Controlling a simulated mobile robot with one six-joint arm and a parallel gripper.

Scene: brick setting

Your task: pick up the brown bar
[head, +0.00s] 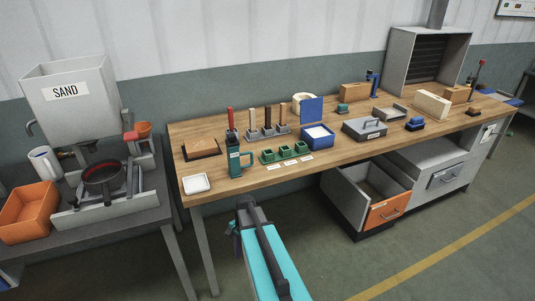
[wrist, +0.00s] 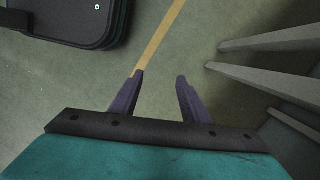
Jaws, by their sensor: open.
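A thin dark brown bar (head: 267,116) stands upright in a grey holder (head: 268,133) on the wooden workbench (head: 335,163). A pale tan bar (head: 252,117) stands to its left and a copper-coloured bar (head: 282,113) to its right. My gripper (wrist: 160,84) is open and empty in the wrist view, with bare floor and a yellow line between and beyond its fingers. The brown bar does not show in the wrist view. My teal arm is in front of the bench in the head view, apart from the bars.
A red bar (head: 230,118) stands left of the holder. A blue-and-white box (head: 318,136) is to the right. An open drawer (head: 385,208) juts out below the bench.

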